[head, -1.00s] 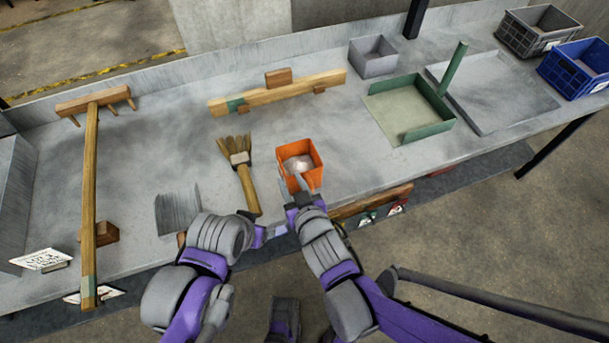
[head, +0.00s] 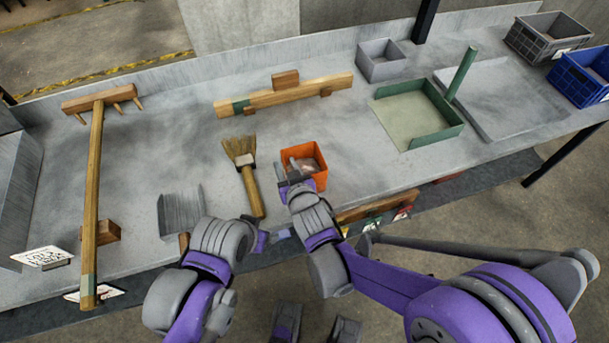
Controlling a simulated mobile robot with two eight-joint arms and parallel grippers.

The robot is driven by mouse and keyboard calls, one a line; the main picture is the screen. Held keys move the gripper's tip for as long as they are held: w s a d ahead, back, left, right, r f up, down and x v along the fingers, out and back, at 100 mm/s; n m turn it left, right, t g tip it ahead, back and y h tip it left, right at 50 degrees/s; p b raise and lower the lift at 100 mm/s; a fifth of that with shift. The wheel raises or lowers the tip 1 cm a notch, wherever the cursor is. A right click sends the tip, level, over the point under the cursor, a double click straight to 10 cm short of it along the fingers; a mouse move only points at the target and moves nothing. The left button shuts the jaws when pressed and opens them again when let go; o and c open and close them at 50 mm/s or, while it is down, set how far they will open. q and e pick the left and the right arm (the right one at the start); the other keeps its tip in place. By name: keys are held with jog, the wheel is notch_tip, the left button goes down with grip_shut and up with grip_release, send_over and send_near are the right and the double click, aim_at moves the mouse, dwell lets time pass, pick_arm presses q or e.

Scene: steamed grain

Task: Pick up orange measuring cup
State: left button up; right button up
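The orange measuring cup (head: 316,151) is a square open box on the grey bench near its front edge, with something pale inside. My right gripper (head: 291,178) is at the cup's near left side, and its fingers overlap the near rim in the picture. Whether the fingers touch or grip the wall cannot be seen. My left gripper (head: 268,238) hangs at the front edge of the bench, left of and below the cup, and holds nothing that I can see. Its finger gap is hard to make out.
A brush (head: 246,175) lies just left of the cup, with a grey metal scoop (head: 180,211) beyond it. A wooden rake (head: 92,190) lies far left. A wooden bar (head: 285,94) lies behind. A green-walled tray (head: 415,112), grey box (head: 384,61) and blue crate (head: 580,76) stand right.

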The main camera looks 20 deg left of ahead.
grip_shut()
dwell(1.3)
